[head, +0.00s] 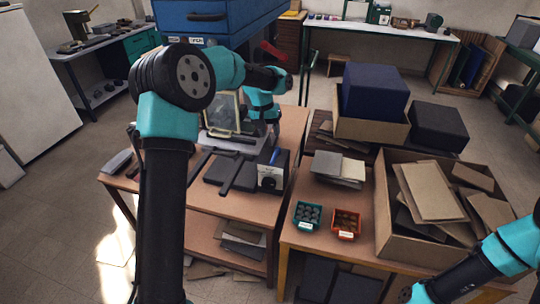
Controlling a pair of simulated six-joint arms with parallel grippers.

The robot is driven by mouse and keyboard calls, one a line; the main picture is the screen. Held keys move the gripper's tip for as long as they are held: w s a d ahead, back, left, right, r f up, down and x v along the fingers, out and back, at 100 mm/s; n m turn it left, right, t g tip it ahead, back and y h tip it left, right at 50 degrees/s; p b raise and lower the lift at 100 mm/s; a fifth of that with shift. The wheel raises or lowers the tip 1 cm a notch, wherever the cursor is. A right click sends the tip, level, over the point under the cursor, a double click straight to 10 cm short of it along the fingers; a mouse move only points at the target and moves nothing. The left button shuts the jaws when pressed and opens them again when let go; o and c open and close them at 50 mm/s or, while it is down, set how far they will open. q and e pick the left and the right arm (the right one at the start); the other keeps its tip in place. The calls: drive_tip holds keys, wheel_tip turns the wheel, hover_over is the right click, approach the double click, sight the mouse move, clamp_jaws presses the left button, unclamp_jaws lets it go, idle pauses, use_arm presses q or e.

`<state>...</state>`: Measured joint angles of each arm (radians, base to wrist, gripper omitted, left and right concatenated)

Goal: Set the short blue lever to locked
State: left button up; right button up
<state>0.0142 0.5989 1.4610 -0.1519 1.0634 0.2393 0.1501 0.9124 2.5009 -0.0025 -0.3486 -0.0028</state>
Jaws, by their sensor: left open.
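A small blue lever (275,155) stands up on a box with a white front (270,178) and a dark round part, on the left wooden table. Its exact setting is too small to tell. My left arm reaches over the table from the front left. My left gripper (271,128) is open and points down, above and behind the box in the picture. Its fingers are small and partly hidden by the wrist. My right arm comes in at the bottom right, and its gripper is out of the picture.
A dark flat plate (226,172) lies left of the box. A framed panel (222,111) stands behind it. A blue cabinet (215,17) rises at the back.

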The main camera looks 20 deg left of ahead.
sight(274, 156)
use_arm(q)
drive_tip(key=shift+w+a+r, duration=0.1)
drive_tip(key=shift+a+r, duration=0.25)
drive_tip(key=shift+a, duration=0.2)
drive_tip(key=x, duration=1.2)
drive_tip(key=shift+a, duration=0.15)
drive_tip(key=shift+c, duration=0.4)
clamp_jaws()
